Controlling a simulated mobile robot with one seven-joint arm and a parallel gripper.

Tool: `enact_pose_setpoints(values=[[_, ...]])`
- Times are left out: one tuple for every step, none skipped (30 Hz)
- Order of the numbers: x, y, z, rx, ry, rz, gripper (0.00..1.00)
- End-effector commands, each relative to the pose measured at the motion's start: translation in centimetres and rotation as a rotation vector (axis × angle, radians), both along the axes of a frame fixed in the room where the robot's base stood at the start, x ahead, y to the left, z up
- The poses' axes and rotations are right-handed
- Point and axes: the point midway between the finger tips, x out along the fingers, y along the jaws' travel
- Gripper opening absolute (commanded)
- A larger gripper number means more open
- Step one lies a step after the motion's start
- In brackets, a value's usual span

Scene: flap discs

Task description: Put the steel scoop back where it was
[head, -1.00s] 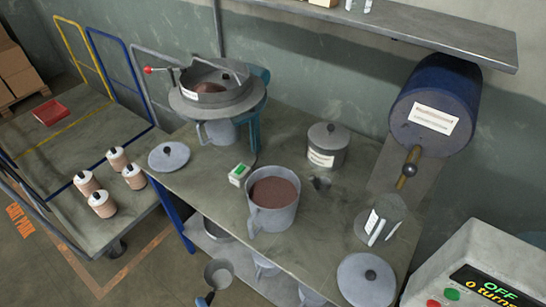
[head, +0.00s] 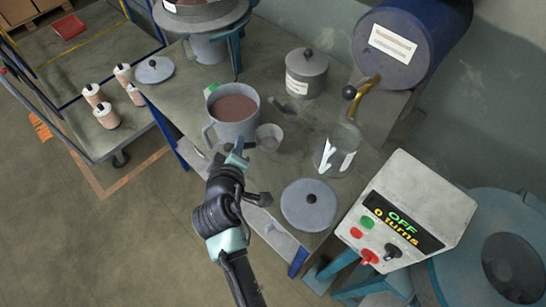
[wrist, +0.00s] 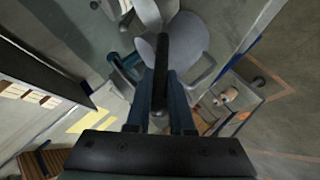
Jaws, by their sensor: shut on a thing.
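The steel scoop (head: 270,137) is a small grey cup with a short handle. In the head view it shows above the bench's front side, just right of the large grey jug (head: 234,130). My gripper (head: 240,152) is shut on its handle. In the wrist view the dark handle (wrist: 162,65) stands between my two fingers (wrist: 168,100), and part of the grey bowl shows beyond it. I cannot tell how far the scoop is above the bench. The jug holds brown material. A small grey item (head: 290,108) lies by the lidded canister; its kind is unclear.
The bench (head: 250,185) also holds the lidded canister (head: 306,75), a glass jar (head: 338,150) and a round lid (head: 308,205). A control box (head: 405,215) is at right. A cart (head: 75,115) with several bottles is at left.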

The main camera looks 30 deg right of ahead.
Motion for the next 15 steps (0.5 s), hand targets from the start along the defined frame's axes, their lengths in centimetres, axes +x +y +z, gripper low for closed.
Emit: enact_pose_setpoints(values=[[0.5, -0.8, 0.5, -0.001, -0.002, -0.014, 0.00], [0.6, -1.0, 0.6, 0.000, -0.001, -0.019, 0.00], [0.7, -1.3, 0.5, 0.000, 0.000, -0.024, 0.00], [0.8, -1.4, 0.4, -0.001, 0.001, -0.027, 0.00], [0.8, -1.5, 0.0, -0.001, 0.003, -0.029, 0.00], [0.9, -1.6, -0.6, -0.001, 0.003, -0.029, 0.00], [0.8, -1.6, -1.2, -0.001, 0.006, -0.029, 0.00], [0.8, -1.5, -1.8, 0.000, 0.006, -0.027, 0.00], [0.8, -1.5, -2.6, -0.001, 0.006, -0.028, 0.00], [0.8, -1.5, -3.2, 0.000, 0.005, -0.027, 0.00], [0.8, -1.5, -3.6, 0.000, 0.005, -0.027, 0.00], [0.8, -1.5, -4.1, -0.001, 0.004, -0.027, 0.00], [0.8, -1.5, -4.4, 0.001, 0.003, -0.026, 0.00], [0.9, -1.5, -4.7, 0.000, 0.002, -0.026, 0.00], [0.9, -1.5, -5.0, 0.000, 0.001, -0.027, 0.00]])
